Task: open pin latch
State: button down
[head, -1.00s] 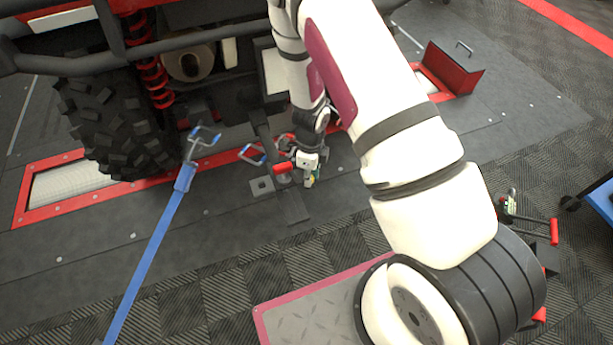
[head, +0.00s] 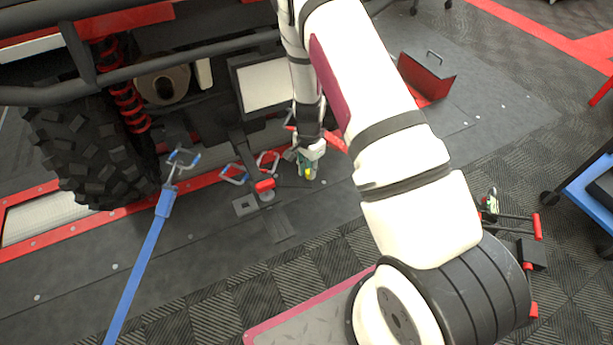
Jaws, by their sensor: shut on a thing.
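My gripper (head: 308,170) is at the end of my arm, low over the dark floor plate, in front of the vehicle's underside. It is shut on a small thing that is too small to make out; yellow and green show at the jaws. A red-topped post (head: 265,186), which may be the pin latch, stands just left of my gripper with a gap between them. Its foot is by a grey plate with a square hole (head: 245,205). I cannot tell the latch's state.
A blue strap (head: 150,255) with a metal hook (head: 181,160) runs up from the lower left. A knobbly tyre (head: 88,150) stands at the left. A red box (head: 427,75) is at the back right. A blue cart (head: 592,192) is at the right edge.

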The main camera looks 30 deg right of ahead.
jog(key=shift+w+d+n+b, duration=0.15)
jog(key=shift+w+d+n, duration=0.15)
jog(key=shift+w+n, duration=0.65)
jog(key=shift+w+d+n+b, duration=0.15)
jog(key=shift+w+d+n, duration=0.15)
jog(key=shift+w+n, duration=0.65)
jog(key=shift+s, duration=0.15)
jog(key=c, duration=1.4)
grip_release()
jog(key=shift+c, duration=0.2)
jog(key=shift+r, duration=0.1)
notch_tip(320, 180, up, 12)
